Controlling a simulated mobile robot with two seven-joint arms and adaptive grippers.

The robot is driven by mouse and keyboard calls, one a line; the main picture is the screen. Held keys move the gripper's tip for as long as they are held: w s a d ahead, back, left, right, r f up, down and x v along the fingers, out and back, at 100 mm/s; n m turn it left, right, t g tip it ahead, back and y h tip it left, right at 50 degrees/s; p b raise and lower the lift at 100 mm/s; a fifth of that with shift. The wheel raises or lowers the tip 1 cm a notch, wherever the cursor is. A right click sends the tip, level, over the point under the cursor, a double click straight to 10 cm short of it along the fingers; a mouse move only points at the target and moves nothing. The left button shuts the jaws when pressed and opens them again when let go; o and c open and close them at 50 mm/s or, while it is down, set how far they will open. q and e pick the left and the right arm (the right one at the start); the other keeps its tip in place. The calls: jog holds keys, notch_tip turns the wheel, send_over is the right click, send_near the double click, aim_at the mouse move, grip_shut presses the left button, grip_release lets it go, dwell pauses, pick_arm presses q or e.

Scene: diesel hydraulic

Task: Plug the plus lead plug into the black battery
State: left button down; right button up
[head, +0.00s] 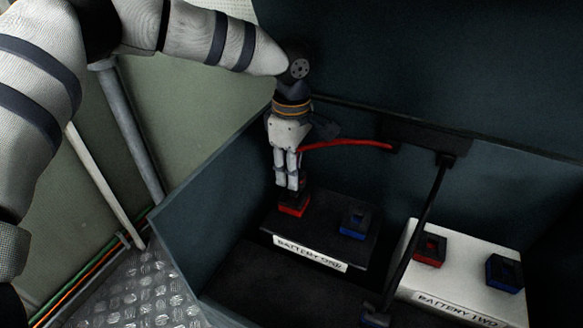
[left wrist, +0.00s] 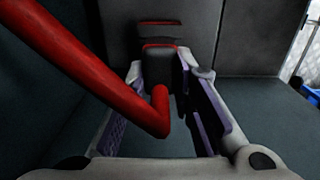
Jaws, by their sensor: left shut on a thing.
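The black battery (head: 333,228), labelled BATTERY ONE, sits in the dark box with a red-rimmed socket (head: 293,209) at left and a blue-rimmed socket (head: 357,220) at right. My left gripper (head: 288,184) points down right over the red socket. It is shut on the plus lead plug (left wrist: 159,55), whose red lead (head: 345,144) runs right to the wall. In the left wrist view the thick red lead (left wrist: 85,72) bends in between the fingers. The plug's lower end is dark and close to the socket; I cannot tell whether it is in it. My right gripper is not in view.
A white battery (head: 461,283), labelled BATTERY TWO, stands at right with red and blue sockets. A black lead (head: 433,197) hangs from the wall block (head: 425,136) across the gap to a plug (head: 376,317) at the front. The box's left wall (head: 200,225) rises beside the black battery.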

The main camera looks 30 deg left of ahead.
pick_arm(q)
jog(key=shift+f, duration=1.3)
jog(key=c, duration=1.3)
grip_release()
jog(key=shift+r, duration=0.1)
